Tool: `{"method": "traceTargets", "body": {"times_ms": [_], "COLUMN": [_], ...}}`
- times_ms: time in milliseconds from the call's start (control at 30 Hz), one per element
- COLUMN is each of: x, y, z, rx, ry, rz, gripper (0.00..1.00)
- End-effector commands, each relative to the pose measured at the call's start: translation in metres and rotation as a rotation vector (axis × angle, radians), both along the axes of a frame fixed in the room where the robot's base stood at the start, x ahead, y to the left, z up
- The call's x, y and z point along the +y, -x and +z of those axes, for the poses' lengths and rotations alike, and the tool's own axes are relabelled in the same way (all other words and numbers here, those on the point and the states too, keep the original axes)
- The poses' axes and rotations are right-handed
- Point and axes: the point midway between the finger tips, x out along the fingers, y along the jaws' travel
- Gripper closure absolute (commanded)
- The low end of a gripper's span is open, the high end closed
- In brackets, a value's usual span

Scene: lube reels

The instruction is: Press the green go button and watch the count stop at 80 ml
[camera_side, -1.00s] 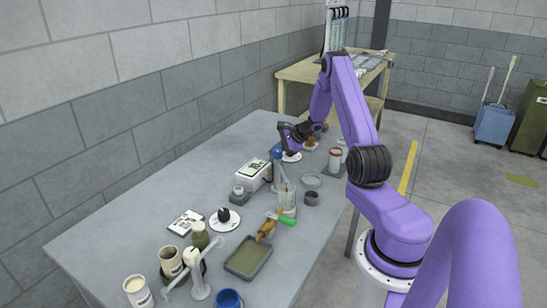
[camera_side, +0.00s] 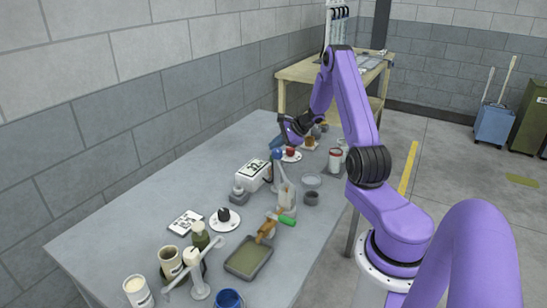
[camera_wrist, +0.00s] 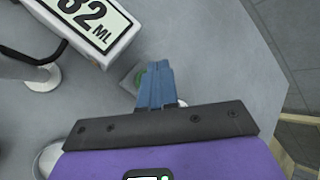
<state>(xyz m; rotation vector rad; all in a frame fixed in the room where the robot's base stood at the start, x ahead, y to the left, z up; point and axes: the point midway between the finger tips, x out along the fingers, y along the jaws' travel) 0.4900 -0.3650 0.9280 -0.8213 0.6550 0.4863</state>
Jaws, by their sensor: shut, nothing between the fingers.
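The white meter box with its display (camera_wrist: 95,25) shows at the top left of the wrist view. It reads ML, with a last digit of 2; the digit before it is cut by the frame edge and looks like 3 or 8. The box (camera_side: 252,178) stands mid-table in the side view. My gripper (camera_wrist: 157,75) is shut and empty. I cannot tell whether it touches the button. In the side view my gripper (camera_side: 279,140) is behind the box.
Cups, a green tray (camera_side: 248,258) and a small plate (camera_side: 225,221) fill the front. The left table side is clear.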

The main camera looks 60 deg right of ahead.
Motion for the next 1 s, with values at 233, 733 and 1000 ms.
{"method": "traceTargets", "body": {"times_ms": [233,733,1000], "x": [0.000,0.000,0.000], "y": [0.000,0.000,0.000], "z": [0.023,0.039,0.039], "rx": [-0.002,0.001,0.000], "ry": [0.001,0.000,-0.001], "rz": [0.000,-0.001,-0.001], "gripper": [1.00,1.00,1.00]}}
